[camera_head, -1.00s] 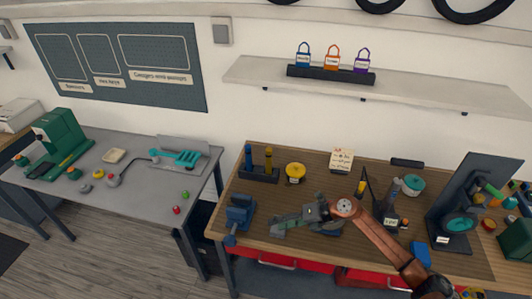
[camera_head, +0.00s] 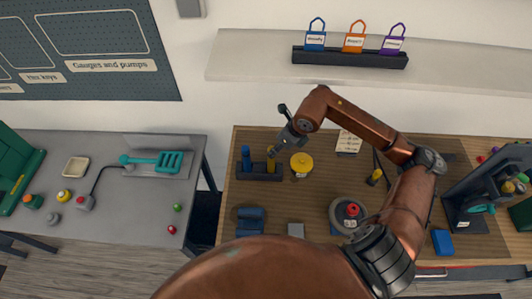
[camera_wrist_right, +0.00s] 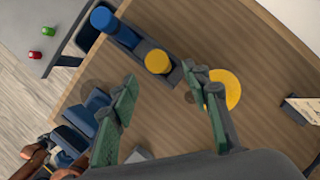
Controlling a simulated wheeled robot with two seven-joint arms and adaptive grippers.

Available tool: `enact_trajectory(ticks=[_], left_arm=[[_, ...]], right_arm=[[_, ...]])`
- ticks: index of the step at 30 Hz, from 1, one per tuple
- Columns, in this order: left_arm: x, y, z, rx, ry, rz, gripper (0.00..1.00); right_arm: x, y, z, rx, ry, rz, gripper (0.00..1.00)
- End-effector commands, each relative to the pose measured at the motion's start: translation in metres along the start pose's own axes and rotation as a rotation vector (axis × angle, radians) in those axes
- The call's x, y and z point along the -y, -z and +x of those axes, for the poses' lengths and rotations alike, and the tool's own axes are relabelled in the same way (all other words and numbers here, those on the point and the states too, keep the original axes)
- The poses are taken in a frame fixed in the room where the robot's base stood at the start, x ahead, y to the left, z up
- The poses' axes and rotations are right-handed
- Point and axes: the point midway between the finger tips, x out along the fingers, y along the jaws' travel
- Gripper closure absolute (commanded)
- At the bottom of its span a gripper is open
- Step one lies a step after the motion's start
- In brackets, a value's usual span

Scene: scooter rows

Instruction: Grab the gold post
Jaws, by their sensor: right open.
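The gold post (camera_head: 270,166) stands upright beside a blue post (camera_head: 246,158) in a dark holder (camera_head: 260,178) on the wooden bench. My right gripper (camera_head: 274,150) is just above the gold post and partly covers it in the head view. In the right wrist view, the gold post's round top (camera_wrist_right: 158,61) shows between and just beyond the open green fingertips (camera_wrist_right: 160,76). The blue post (camera_wrist_right: 103,18) is to its left there. I cannot tell whether a finger touches the post. My left gripper is not in view.
A yellow round object (camera_head: 301,164) sits close to the right of the holder, near one finger in the wrist view. A blue vise-like object (camera_head: 250,221) is at the bench front. A shelf with several padlocks (camera_head: 354,40) is above. A grey table (camera_head: 120,226) stands left.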

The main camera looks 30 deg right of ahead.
Motion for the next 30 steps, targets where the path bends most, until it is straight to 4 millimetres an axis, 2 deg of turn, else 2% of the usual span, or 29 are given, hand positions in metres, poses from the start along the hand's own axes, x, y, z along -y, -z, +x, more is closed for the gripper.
enact_trajectory(ticks=[3, 7, 16, 25, 30], left_arm=[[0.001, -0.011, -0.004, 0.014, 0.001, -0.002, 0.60], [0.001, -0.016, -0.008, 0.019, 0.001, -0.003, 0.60], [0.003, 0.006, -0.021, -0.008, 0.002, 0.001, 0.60], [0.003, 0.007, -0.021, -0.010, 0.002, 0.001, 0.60], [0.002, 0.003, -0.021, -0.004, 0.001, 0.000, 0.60]], right_arm=[[-0.002, -0.003, 0.015, -0.002, -0.005, -0.001, 0.57], [-0.004, -0.005, 0.028, -0.002, -0.008, -0.006, 0.57], [-0.002, -0.007, 0.068, -0.001, -0.009, -0.005, 0.57], [-0.001, -0.006, 0.075, -0.001, -0.005, -0.005, 0.57], [0.000, -0.005, 0.074, -0.001, -0.005, -0.005, 0.68]])
